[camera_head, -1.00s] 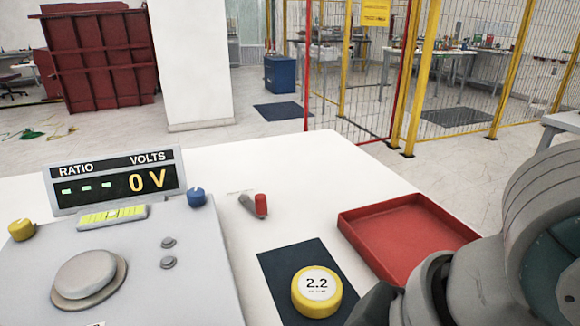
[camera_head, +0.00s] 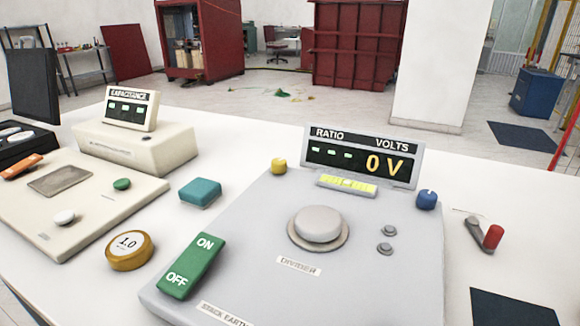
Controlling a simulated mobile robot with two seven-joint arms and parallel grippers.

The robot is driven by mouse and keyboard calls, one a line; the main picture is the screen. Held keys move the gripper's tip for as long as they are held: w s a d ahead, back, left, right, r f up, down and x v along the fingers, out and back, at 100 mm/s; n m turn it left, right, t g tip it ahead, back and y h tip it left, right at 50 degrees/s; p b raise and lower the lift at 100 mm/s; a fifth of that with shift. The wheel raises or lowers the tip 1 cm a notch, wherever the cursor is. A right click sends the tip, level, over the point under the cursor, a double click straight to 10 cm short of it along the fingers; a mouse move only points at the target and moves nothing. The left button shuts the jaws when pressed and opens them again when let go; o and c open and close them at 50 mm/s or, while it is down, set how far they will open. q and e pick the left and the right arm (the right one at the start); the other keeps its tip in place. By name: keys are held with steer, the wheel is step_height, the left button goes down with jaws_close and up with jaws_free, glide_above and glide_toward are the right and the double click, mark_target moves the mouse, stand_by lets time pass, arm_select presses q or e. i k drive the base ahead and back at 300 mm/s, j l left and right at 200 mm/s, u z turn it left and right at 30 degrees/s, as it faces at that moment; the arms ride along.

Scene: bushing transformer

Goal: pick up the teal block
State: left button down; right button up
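The teal block (camera_head: 200,192) lies on the white table, in the gap between the cream panel on the left and the grey divider unit on the right. It stands apart from both, with nothing on top of it. Neither of my grippers is in view now.
The grey divider unit (camera_head: 400,255) has a green ON/OFF switch (camera_head: 191,265) near the block. A round 1.0 weight (camera_head: 129,250) stands in front of the block. The cream panel (camera_head: 95,205) and capacitance meter (camera_head: 135,148) are left of it. A red-handled lever (camera_head: 485,235) is at right.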

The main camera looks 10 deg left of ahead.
mark_target(201, 193)
steer(key=u, duration=1.1)
